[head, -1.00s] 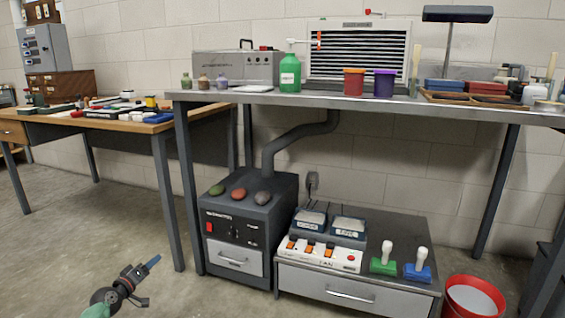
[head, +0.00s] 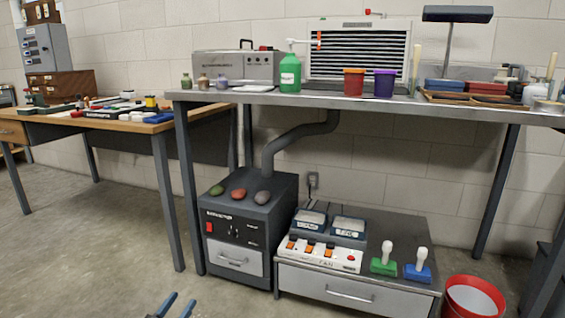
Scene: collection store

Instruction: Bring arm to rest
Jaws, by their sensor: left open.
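My left gripper (head: 175,306) shows only at the bottom edge of the head view, left of the middle. Its two blue fingertips are apart, with nothing seen between them. The rest of the left arm is below the picture. It is over the concrete floor, in front of the metal workbench and clear of it. My right gripper is not in view.
The metal workbench (head: 330,97) carries a green bottle (head: 290,74) and red and purple tubs. Under it stand a dark machine (head: 237,232) and a drawer cabinet (head: 350,290). A red bucket (head: 453,300) is at right. A wooden table (head: 140,127) is at left; floor before it is free.

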